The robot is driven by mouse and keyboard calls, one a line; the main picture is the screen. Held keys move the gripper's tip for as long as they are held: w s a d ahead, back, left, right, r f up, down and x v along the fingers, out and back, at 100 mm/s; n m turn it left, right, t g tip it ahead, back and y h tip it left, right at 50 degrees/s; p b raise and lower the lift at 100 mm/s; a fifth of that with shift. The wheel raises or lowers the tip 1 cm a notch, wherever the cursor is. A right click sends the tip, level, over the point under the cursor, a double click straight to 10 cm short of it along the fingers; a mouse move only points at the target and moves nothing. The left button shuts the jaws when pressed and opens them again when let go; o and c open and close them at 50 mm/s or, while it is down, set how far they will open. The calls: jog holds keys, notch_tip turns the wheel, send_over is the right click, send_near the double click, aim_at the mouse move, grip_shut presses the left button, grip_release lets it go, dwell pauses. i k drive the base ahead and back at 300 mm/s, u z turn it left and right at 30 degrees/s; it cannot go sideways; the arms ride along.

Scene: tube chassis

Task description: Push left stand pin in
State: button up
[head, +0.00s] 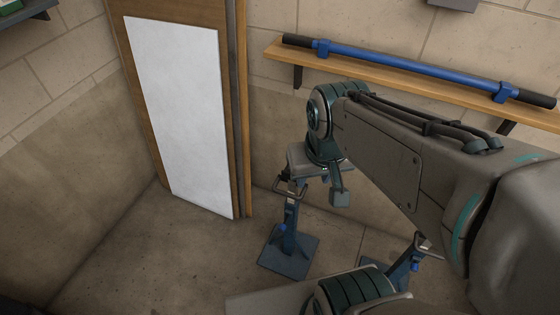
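The left stand (290,222) is a dark blue post on a square base plate (288,256), upright on the floor left of my arm. A bent metal pin handle (289,190) shows near its top. How deep the pin sits cannot be made out. My gripper (314,186) is at the upper part of this stand, its fingers spread apart and nothing visible between them. One finger hangs to the right of the post; the other is close to the pin handle. Whether it touches is unclear. The gripper body hides the stand's top.
A second stand (405,266) with a similar metal handle stands at the right, partly hidden by my arm. A wooden shelf (405,72) on the wall holds a blue tube (410,66). A white panel (183,115) is on the left. The floor left of the stand is clear.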

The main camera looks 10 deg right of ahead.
aim_at(282, 226)
jog(key=u, duration=1.35)
jog(key=k, duration=0.8)
jog(key=z, duration=0.75)
jog(key=i, duration=0.5)
